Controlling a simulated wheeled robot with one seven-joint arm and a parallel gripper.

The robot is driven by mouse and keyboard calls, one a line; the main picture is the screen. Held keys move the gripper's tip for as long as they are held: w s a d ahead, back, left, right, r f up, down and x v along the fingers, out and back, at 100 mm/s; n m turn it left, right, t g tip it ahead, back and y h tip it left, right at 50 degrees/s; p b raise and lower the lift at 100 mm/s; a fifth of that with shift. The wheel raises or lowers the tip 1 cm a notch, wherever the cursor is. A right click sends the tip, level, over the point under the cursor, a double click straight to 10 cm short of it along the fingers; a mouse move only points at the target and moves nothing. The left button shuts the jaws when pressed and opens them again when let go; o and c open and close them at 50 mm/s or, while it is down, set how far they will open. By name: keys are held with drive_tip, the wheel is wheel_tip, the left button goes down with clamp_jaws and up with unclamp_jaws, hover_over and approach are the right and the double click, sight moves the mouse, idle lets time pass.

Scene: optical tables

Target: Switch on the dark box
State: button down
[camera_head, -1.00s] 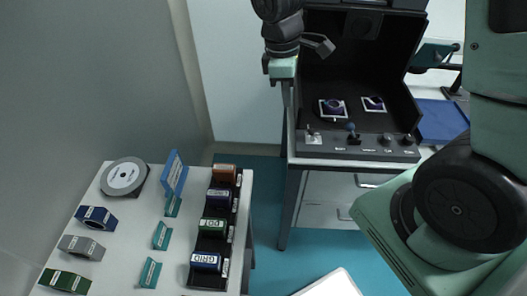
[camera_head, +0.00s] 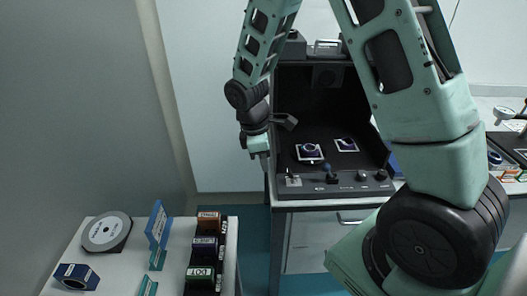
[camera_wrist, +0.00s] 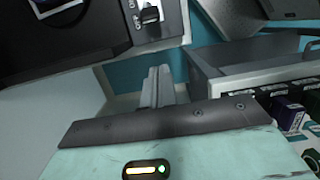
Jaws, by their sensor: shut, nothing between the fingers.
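The dark box (camera_head: 305,104) stands open at the front on a table, with a control strip (camera_head: 340,189) of knobs along its lower front edge. A toggle switch on a light plate (camera_head: 292,181) is at the strip's left end. In the wrist view the switch (camera_wrist: 149,15) shows at the top, with small marks on its plate; I cannot tell its position. My gripper (camera_head: 264,164) is shut and empty, pointing down just left of the box's front corner. In the wrist view its fingers (camera_wrist: 158,84) are together, apart from the switch.
Two small dark pictures, one (camera_head: 309,151) at left and one (camera_head: 346,145) at right, lie inside the box. A side table (camera_head: 130,262) at lower left holds a grey disc (camera_head: 107,232) and a rack of labelled blocks (camera_head: 204,245). A gap of floor separates the tables.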

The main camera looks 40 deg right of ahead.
sight(290, 174)
drive_tip(key=shift+s+d+f+p, duration=0.2)
drive_tip(key=shift+s+d+f, duration=0.2)
drive_tip(key=shift+d, duration=0.2)
drive_tip(key=shift+s+d+f+p, duration=0.25)
drive_tip(key=shift+s+d+f, duration=0.2)
drive_tip(key=shift+d, duration=0.15)
drive_tip(key=shift+s+d+f+p, duration=0.2)
drive_tip(key=shift+s+d+f, duration=0.2)
drive_tip(key=shift+d, duration=0.2)
